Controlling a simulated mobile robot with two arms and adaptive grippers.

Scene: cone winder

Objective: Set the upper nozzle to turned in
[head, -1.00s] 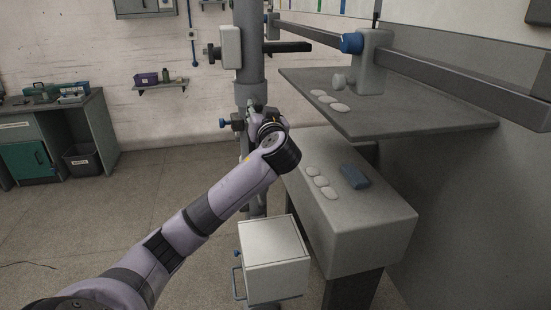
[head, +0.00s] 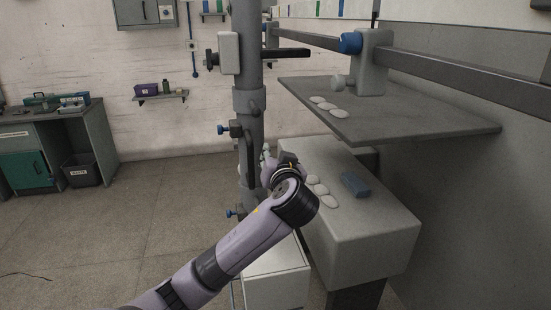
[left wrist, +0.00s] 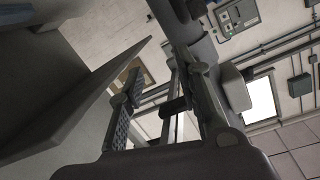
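A grey column (head: 247,103) stands in the middle of the head view. On its upper part are a pale grey block (head: 229,53) and a dark horizontal bar (head: 287,53) pointing right. Lower down is a clamp with a blue knob (head: 223,130), with a dark upright piece beside it. I cannot tell for sure which part is the upper nozzle. My left gripper (head: 268,160) is beside the column below that clamp, largely hidden by my wrist. My right gripper is out of view.
A grey shelf (head: 430,122) with pale discs juts out at right. Below it, a grey block-shaped table (head: 375,235) carries more discs and a blue block (head: 355,184). A white box (head: 278,285) stands low by the column.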

